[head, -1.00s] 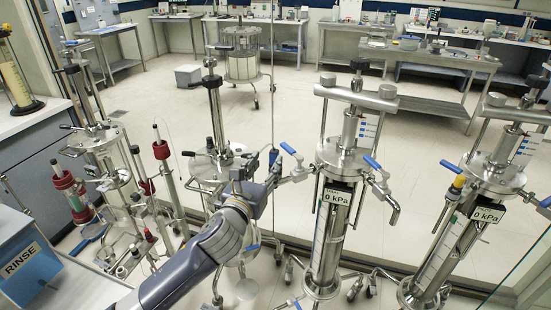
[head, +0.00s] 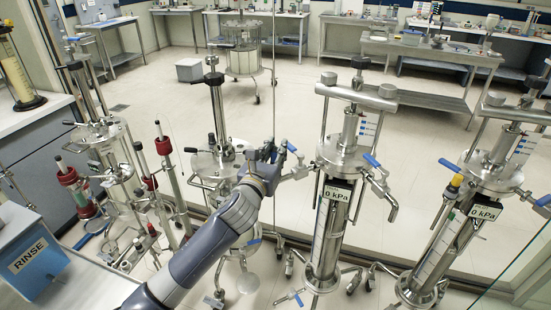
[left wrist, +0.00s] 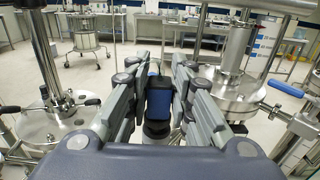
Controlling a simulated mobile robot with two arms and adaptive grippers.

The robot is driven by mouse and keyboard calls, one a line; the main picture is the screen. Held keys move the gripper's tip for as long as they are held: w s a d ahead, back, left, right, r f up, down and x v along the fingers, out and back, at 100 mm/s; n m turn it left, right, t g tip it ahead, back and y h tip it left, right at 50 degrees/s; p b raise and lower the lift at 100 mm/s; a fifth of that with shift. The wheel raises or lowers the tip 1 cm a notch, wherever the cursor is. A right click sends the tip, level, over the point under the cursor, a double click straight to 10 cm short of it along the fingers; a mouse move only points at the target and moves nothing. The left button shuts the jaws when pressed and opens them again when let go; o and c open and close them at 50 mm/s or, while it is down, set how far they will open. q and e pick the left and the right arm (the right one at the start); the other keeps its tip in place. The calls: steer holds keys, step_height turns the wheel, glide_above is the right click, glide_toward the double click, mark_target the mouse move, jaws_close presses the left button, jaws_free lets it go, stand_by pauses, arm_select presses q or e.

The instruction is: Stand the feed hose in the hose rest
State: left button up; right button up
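My left gripper (head: 268,153) is at the side valve of the middle column (head: 335,215), near a blue valve lever (head: 291,147). In the left wrist view its two fingers (left wrist: 160,75) stand apart, on either side of a dark fitting with a blue face (left wrist: 158,95); a narrow gap seems to show beside it. The fitting looks like the end of the feed hose, but I cannot be sure. I cannot make out the hose rest for certain. My right gripper is out of view.
Another column with a 0 kPa display (head: 485,211) stands at the right. A steel-lidded vessel (head: 222,160) is close behind my left arm. Red-capped tubes (head: 163,146) and a blue RINSE bin (head: 35,265) are at the left. Open floor lies behind.

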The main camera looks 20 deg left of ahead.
arm_select(q)
jaws_close()
